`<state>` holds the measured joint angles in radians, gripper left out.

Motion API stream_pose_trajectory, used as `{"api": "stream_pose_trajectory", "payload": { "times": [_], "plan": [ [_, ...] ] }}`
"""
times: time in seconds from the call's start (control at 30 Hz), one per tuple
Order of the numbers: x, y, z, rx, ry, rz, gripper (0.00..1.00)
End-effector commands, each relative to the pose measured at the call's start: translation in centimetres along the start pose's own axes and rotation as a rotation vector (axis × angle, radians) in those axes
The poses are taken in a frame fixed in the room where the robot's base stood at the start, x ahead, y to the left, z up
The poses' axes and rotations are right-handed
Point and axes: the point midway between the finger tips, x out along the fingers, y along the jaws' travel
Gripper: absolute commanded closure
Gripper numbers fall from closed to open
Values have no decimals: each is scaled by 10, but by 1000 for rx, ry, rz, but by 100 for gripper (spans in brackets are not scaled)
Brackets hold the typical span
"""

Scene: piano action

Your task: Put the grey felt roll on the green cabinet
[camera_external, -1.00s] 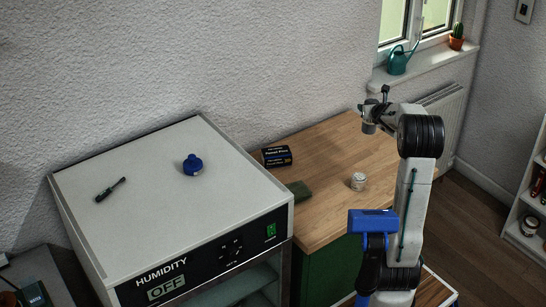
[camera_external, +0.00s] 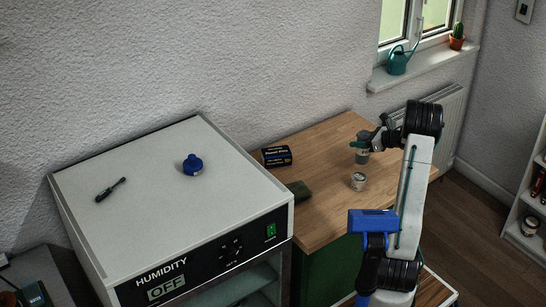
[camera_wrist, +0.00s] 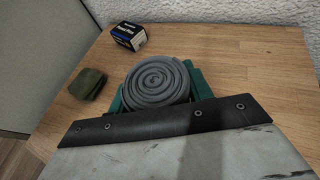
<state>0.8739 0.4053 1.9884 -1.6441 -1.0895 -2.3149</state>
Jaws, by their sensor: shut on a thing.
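The grey felt roll (camera_wrist: 157,82) is a coiled spiral between the teal fingers of my gripper (camera_wrist: 158,92) in the wrist view. My gripper is shut on it. In the external view my gripper (camera_external: 363,147) hangs over the back right part of the green cabinet's wooden top; the roll (camera_external: 362,156) shows small and grey below it. The green cabinet (camera_external: 325,148) has a wooden top and a dark green front. Its wood (camera_wrist: 240,60) fills much of the wrist view. I cannot tell whether the roll touches the top.
On the cabinet top are a dark blue box (camera_external: 277,156), a folded green cloth (camera_external: 299,190) and a small pale jar (camera_external: 358,181) close to my gripper. A humidity cabinet (camera_external: 140,225) on the left bears a screwdriver and a blue-lidded jar. Wood between the box and my gripper is clear.

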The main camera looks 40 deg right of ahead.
Motion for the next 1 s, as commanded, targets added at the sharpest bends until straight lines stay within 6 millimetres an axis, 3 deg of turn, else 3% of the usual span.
{"api": "stream_pose_trajectory", "payload": {
  "times": [0.17,0.7,1.0],
  "plan": [
    [16,3,-2,-28,0,67,73],
    [102,-95,21,-31,0,65,73],
    [116,-108,16,-26,1,64,73]
  ]
}}
